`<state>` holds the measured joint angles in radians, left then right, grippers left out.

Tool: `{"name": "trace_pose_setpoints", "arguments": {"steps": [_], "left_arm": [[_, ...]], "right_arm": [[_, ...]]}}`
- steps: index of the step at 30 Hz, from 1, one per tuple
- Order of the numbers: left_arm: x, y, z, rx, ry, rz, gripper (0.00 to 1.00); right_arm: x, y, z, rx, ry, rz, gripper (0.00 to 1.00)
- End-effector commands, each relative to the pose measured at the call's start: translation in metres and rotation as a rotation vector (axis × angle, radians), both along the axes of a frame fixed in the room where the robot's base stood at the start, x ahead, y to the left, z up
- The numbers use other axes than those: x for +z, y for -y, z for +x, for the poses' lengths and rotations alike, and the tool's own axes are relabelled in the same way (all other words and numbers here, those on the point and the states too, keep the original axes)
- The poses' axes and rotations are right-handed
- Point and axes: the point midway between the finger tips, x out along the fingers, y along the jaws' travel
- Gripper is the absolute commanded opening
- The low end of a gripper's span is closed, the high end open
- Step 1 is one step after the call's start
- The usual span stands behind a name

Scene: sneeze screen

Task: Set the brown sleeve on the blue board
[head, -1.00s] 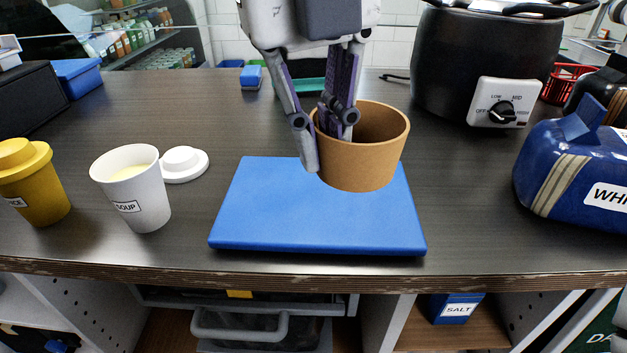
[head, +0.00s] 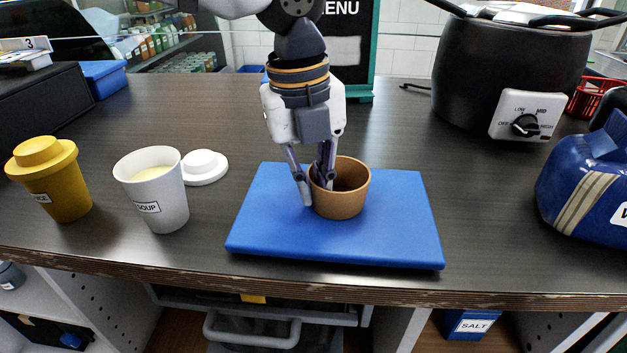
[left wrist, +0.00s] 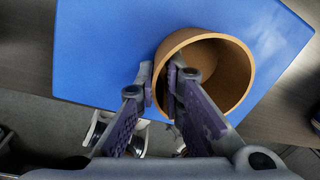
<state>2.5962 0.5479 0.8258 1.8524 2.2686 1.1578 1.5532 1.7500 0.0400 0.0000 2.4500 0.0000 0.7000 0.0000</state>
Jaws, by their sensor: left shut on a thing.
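The brown sleeve (head: 340,203) is an open ring with a tapered wall, upright at the middle of the blue board (head: 290,245). It appears to rest on the board or very close above it. My left gripper (head: 316,190) comes down from above and is shut on the sleeve's left wall, one finger outside and one inside. In the left wrist view the sleeve (left wrist: 236,68) is over the blue board (left wrist: 110,50), its wall between the fingers (left wrist: 160,88). My right gripper is not in view.
A white soup cup (head: 160,200), its white lid (head: 204,168) and a yellow cup (head: 55,185) stand to the left. A black cooker (head: 500,70) and a blue bag-like object (head: 585,190) stand to the right. The board lies near the counter's front edge (head: 330,292).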

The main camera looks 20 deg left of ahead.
Motion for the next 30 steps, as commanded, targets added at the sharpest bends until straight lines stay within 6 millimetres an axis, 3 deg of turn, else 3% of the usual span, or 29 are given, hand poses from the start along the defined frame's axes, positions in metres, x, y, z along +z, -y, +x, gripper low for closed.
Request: {"name": "trace_pose_setpoints", "arguments": {"steps": [1,4,14,17,24,30], "left_arm": [[-0.002,0.000,0.000,0.000,-0.001,0.000,0.00],[-0.002,0.000,0.000,0.000,-0.001,0.001,0.27],[0.001,0.000,0.000,0.000,0.000,0.000,0.29],[0.016,-0.001,0.000,0.002,0.003,-0.001,0.29],[0.082,-0.007,-0.004,0.002,0.003,0.000,0.29],[0.115,-0.010,-0.007,0.001,0.001,0.001,0.29]], "right_arm": [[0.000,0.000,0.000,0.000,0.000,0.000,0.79],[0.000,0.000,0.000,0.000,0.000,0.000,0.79],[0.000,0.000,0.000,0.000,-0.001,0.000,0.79],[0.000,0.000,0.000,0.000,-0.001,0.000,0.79],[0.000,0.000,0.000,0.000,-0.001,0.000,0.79],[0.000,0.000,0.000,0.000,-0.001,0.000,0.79]]}}
